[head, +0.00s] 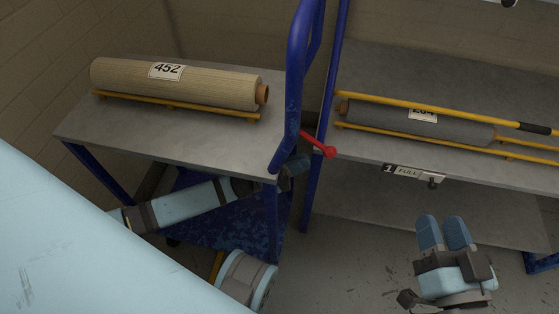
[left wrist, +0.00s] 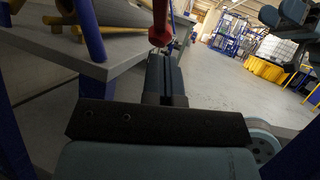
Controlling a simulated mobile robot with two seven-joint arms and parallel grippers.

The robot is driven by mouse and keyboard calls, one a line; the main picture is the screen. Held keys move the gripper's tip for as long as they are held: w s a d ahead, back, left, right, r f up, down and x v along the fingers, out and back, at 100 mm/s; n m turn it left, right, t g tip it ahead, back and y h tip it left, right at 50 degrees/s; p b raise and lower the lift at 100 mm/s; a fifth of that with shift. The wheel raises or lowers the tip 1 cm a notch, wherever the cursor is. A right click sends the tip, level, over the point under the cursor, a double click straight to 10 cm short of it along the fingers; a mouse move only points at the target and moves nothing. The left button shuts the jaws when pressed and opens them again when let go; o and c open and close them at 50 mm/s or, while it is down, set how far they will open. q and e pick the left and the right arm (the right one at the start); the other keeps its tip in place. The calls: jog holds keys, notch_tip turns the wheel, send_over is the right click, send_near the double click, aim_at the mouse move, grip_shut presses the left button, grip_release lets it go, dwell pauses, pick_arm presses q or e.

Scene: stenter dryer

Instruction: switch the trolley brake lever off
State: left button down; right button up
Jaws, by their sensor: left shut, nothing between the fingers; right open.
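The brake lever (head: 316,143) is red with a round knob and sticks out to the right from beside the blue handle of the trolley (head: 190,140). In the left wrist view the red lever (left wrist: 160,22) stands just beyond my fingertips. My left gripper (head: 298,163) is shut and empty, just below and left of the lever's knob. In the left wrist view its closed fingers (left wrist: 165,62) point at the lever; I cannot tell whether they touch it. My right gripper (head: 443,219) is open and empty, low at the right, away from the trolley.
A beige roll (head: 180,82) labelled 452 lies in a yellow cradle on the trolley's grey top. To the right, a rack (head: 360,156) holds a dark grey roll (head: 420,120) behind a yellow bar (head: 440,110). Open floor (left wrist: 230,90) lies right of the trolley.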

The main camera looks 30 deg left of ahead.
aim_at(316, 143)
pick_arm(q)
jog(key=x, duration=0.3)
jog(key=shift+w+d+r, duration=0.1)
pick_arm(e)
jog(key=shift+f+g, duration=0.4)
jog(key=shift+f, duration=0.35)
pick_arm(q)
jog(key=shift+b, duration=0.3)
